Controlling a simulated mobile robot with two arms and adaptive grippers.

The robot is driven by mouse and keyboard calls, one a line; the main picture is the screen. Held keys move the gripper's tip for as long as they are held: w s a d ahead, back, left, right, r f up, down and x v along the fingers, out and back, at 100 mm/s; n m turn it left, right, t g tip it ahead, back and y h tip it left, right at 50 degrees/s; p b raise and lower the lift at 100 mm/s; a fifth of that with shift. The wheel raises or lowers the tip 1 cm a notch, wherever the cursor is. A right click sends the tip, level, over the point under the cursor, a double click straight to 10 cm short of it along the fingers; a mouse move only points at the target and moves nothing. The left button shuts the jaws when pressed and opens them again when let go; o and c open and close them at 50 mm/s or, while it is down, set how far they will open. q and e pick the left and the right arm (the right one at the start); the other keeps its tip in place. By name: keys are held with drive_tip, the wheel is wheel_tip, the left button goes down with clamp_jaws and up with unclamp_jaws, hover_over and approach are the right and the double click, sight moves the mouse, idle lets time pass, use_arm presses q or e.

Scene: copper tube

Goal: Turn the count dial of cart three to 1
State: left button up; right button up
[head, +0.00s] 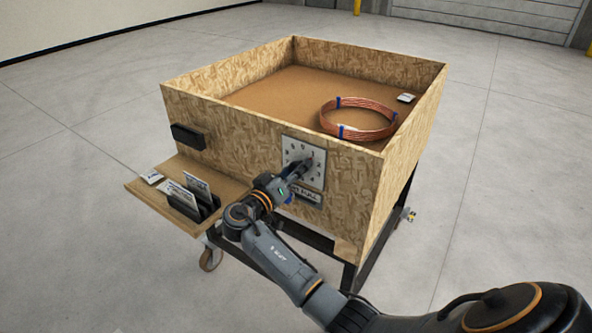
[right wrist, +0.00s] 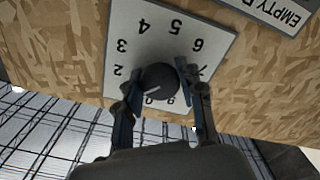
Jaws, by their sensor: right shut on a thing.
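The count dial is a white square plate (head: 318,178) on the front wooden wall of the cart (head: 230,135). It also fills the upper middle of the right wrist view (right wrist: 190,24), upside down, with 2 through 6 readable. A round dark knob (right wrist: 158,79) sits at its middle. A thin pale mark shows on the knob's lower side, but I cannot tell surely which number it points to. My right gripper (head: 302,168) is at the dial; in the right wrist view its fingers (right wrist: 158,80) are shut on the knob from both sides. 1 is hidden there. My left gripper is out of view.
A copper coil (head: 357,131) with blue bands and a white card (head: 406,98) lie inside the cart. A side shelf (head: 138,187) holds a black rack (head: 207,209) with cards. A black box (head: 187,137) is on the front wall. The floor around is clear.

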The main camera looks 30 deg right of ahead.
drive_tip(key=shift+n, duration=0.6)
drive_tip(key=o, duration=1.2)
drive_tip(key=v, duration=1.2)
drive_tip(key=shift+w+n, duration=0.1)
drive_tip(key=shift+n, duration=0.2)
